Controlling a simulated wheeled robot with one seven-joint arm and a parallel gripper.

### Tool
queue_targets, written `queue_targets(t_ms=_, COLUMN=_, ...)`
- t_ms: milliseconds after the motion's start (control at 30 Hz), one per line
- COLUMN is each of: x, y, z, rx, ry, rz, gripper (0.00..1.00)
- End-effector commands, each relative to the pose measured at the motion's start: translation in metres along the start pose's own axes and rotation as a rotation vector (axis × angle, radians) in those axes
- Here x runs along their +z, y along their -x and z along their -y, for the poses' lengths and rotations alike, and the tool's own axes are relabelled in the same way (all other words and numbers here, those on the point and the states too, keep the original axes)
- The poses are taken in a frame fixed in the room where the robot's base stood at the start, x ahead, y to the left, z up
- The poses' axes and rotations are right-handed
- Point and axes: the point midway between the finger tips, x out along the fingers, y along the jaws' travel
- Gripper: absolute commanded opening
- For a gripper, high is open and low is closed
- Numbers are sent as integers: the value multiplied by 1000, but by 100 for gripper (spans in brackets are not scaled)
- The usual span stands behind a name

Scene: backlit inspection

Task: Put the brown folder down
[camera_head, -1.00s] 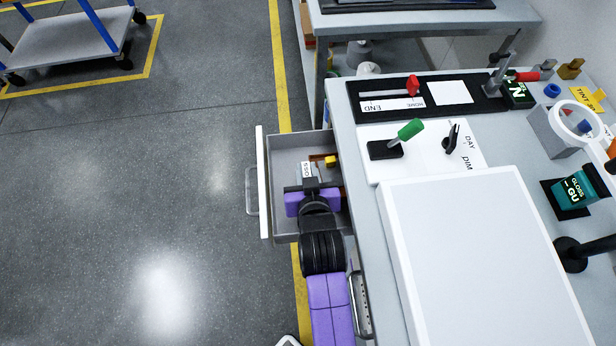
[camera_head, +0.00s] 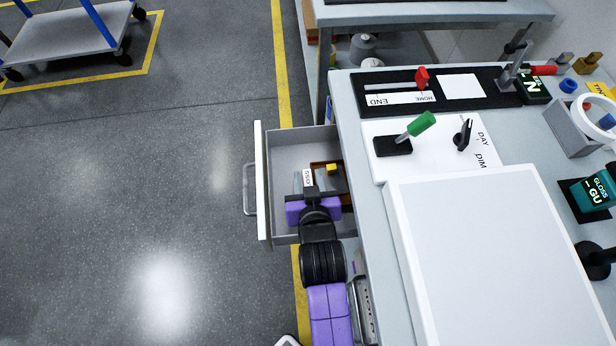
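The brown folder (camera_head: 345,198) shows only in part inside the open drawer (camera_head: 290,153), low and towards its right side. I cannot tell whether the folder touches the drawer floor.
The drawer's white front and handle (camera_head: 249,190) stand out to the left over the floor. The workbench (camera_head: 350,125) on the right carries a large white panel (camera_head: 500,250), a green-handled lever (camera_head: 421,124) and a red-knobbed slider (camera_head: 422,78). The far part of the drawer is clear.

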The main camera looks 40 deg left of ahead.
Motion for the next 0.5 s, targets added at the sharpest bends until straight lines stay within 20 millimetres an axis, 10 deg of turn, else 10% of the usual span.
queue_targets(t_ms=500, x=-2, y=13, z=0, rx=1, ry=0, rz=2, gripper=41)
